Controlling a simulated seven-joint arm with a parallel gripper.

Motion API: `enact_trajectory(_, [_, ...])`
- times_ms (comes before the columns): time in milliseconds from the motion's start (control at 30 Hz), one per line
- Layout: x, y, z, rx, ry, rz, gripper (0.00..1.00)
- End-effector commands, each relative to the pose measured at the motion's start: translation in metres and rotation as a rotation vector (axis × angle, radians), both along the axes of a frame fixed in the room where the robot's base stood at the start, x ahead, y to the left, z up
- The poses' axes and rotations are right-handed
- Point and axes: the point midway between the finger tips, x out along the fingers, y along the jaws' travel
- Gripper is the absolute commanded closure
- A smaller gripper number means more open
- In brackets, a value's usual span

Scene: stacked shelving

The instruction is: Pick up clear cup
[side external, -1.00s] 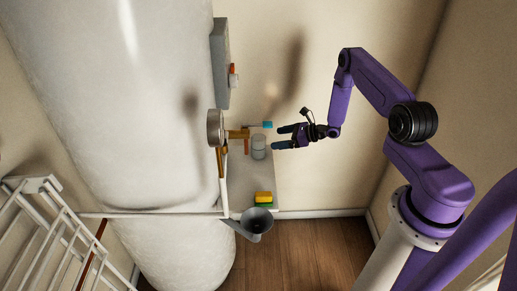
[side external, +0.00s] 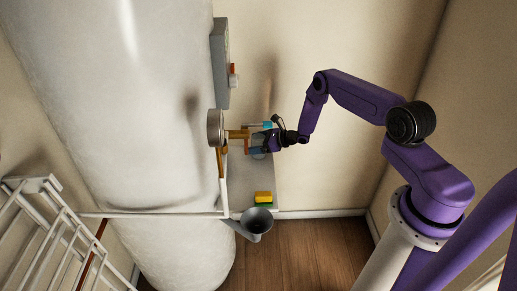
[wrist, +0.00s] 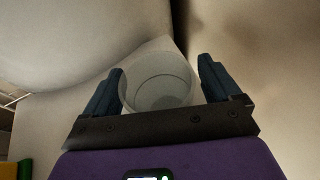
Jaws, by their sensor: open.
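The clear cup (wrist: 158,82) is a see-through round cup, seen from above in the wrist view. It lies between the two dark blue fingers of my gripper (wrist: 160,90), which are spread open on its left and right. The left finger looks very close to the cup's rim; whether it touches I cannot tell. A gap shows at the right finger. In the side external view my gripper (side external: 263,142) is at the shelf beside the brass valve, and it hides most of the cup (side external: 259,155).
A brass valve with a pipe (side external: 238,134) and a round gauge (side external: 215,128) stand just left of my gripper, against a large white tank (side external: 120,100). A yellow and green sponge (side external: 263,198) lies on the shelf (side external: 240,180). A grey funnel (side external: 256,221) is below it.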

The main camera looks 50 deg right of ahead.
Motion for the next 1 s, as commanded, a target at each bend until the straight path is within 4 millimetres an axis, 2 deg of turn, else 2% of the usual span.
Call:
enact_trajectory(267, [0.003,0.001,-0.001,0.000,0.001,0.000,0.10])
enact_trajectory(300, [0.003,0.001,-0.001,0.001,0.000,0.000,0.13])
enact_trajectory(467, [0.003,0.001,-0.001,0.000,0.000,0.000,0.65])
enact_trajectory(833, [0.003,0.001,0.001,0.000,0.000,-0.001,0.65])
enact_trajectory(1000, [0.003,0.001,0.010,-0.001,-0.001,-0.001,0.65])
